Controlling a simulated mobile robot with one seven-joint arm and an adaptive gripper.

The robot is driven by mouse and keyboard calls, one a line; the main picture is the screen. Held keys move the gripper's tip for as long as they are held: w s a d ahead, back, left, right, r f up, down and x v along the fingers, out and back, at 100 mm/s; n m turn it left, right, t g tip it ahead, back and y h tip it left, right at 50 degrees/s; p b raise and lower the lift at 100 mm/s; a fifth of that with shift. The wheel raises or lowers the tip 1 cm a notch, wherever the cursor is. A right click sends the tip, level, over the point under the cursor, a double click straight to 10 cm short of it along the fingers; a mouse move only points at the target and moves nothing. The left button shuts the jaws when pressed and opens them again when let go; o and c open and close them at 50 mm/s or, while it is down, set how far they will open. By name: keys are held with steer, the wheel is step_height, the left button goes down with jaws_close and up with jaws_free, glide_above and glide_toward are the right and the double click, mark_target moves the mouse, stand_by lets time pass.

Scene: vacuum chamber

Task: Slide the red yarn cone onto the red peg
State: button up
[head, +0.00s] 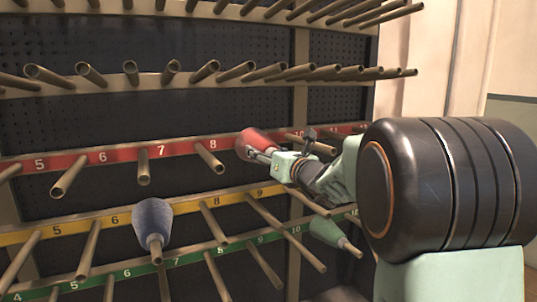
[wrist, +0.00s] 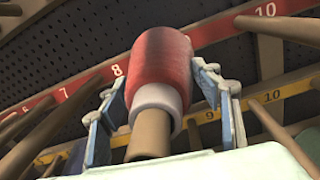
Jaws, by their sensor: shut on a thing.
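The red yarn cone (head: 254,139) is at the red rail (head: 120,154), between the numbers 8 and 10. It also shows in the wrist view (wrist: 162,60), with its wide end against or close to the rail. A white core shows at its near end. A tan peg (wrist: 150,137) sticks out of this core towards the wrist camera, so the cone appears to be around the peg. My gripper (head: 264,153) is shut on the cone, with one finger on each side in the wrist view. The peg's number is hidden behind the cone.
A blue cone (head: 152,220) sits on a yellow-rail peg, and a green cone (head: 328,232) is at the lower right. Long pegs stick out on both sides, including the red-rail peg 8 (head: 209,157). Bare peg rows (head: 130,73) run above.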

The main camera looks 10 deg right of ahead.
steer(key=shift+w+r, duration=0.1)
steer(key=shift+w, duration=0.15)
steer(key=shift+w+a, duration=0.1)
steer(key=shift+w, duration=0.05)
steer(key=o, duration=1.4)
steer(key=shift+c, duration=0.2)
steer(key=shift+o, duration=1.2)
steer(key=shift+f, duration=0.2)
steer(key=v, duration=1.2)
steer(key=shift+r, duration=0.2)
steer(key=shift+w, duration=0.1)
